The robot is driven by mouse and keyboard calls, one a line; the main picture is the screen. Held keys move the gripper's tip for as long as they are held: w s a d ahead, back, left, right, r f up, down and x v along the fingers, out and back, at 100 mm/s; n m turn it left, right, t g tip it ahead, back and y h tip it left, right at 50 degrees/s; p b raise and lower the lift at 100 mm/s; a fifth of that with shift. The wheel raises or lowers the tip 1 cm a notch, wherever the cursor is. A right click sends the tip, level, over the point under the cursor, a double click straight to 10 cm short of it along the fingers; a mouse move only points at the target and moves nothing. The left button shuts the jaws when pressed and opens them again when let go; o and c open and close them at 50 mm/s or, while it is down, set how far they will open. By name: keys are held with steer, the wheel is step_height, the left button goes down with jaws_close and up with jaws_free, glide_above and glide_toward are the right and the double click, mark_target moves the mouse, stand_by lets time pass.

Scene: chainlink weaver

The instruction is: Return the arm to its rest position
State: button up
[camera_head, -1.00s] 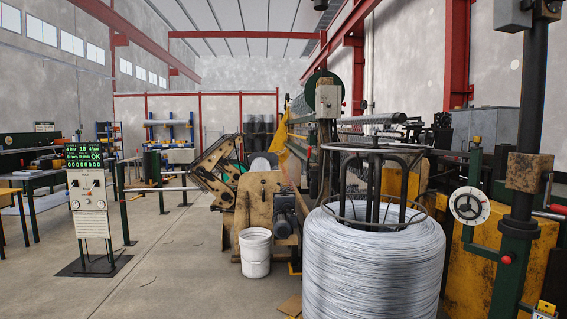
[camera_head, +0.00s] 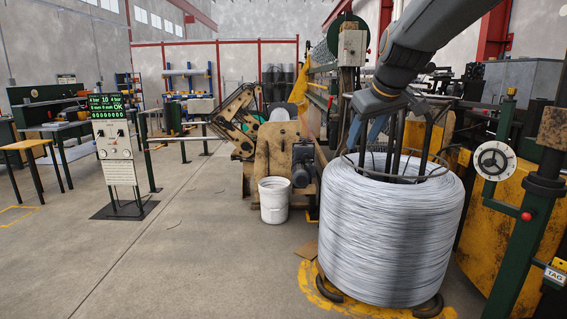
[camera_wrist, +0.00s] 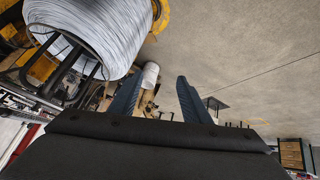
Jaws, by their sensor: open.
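My arm (camera_head: 425,45) reaches in from the top right of the head view. My gripper (camera_head: 358,148) points down in front of the wire coil's dark frame in that view. Its blue fingers are apart. In the wrist view my gripper (camera_wrist: 160,82) shows two separated blue fingers with nothing held between them. Whether the fingers touch the frame cannot be told.
A large wire coil (camera_head: 390,230) stands on a yellow floor marking, also upper left in the wrist view (camera_wrist: 95,30).

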steer(key=s+f+m+g, duration=0.4)
steer(key=s+f+g, duration=0.3)
steer(key=s+f, duration=2.3)
steer(key=shift+a+f+m+h, duration=0.2)
steer(key=shift+a+m+h, duration=0.1)
steer(key=shift+a+m, duration=0.15)
